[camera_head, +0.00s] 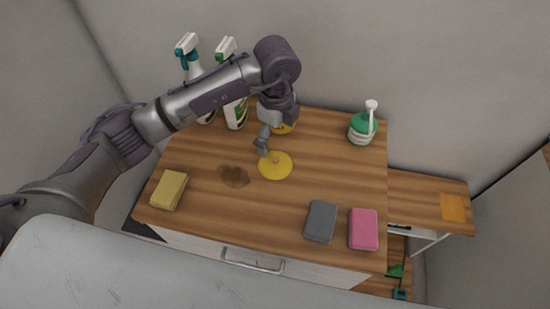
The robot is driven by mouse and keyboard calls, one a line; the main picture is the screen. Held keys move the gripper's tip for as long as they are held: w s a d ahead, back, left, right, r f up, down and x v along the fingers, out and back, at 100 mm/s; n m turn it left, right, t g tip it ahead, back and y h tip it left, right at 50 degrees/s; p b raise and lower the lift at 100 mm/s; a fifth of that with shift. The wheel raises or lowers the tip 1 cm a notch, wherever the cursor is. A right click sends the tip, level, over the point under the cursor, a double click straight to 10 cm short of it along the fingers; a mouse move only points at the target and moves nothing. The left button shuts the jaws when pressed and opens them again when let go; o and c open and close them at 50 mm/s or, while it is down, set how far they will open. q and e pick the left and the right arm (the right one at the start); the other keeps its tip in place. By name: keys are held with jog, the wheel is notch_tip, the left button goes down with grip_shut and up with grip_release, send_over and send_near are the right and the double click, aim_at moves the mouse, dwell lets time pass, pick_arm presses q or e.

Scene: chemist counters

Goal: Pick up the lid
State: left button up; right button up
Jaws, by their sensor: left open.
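A round yellow lid (280,170) with a small knob in its middle lies flat on the wooden counter top (320,165). My left gripper (263,152) reaches down from above and is open at the lid's upper left edge, close to the knob. I cannot tell whether its fingers touch the lid. A yellow object (284,128) stands behind the gripper and is mostly hidden by it. My right gripper is not in view.
Two spray bottles (235,113) stand behind my left arm. A green-and-white pump bottle (362,124) stands at the back right. A yellow sponge (169,190), grey sponge (321,221) and pink sponge (363,229) lie near the front. A brown stain (233,176) is left of the lid.

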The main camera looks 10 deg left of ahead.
aim_at(275, 161)
pick_arm(q)
notch_tip(275, 161, down, 3)
jog(key=shift+f, duration=0.15)
notch_tip(275, 161, down, 3)
jog(key=shift+a+r+p, duration=0.1)
jog(key=shift+p, duration=0.8)
notch_tip(275, 161, down, 4)
jog(key=shift+r+p, duration=0.2)
jog(key=shift+p, duration=0.3)
jog(key=shift+w+f, duration=0.1)
jog(key=shift+f, duration=0.1)
jog(key=c, duration=1.5)
jog(key=shift+s, duration=0.2)
jog(key=shift+c, duration=0.3)
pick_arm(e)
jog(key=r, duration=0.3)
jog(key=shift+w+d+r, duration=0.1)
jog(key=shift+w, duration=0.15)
pick_arm(q)
jog(key=shift+f, duration=0.1)
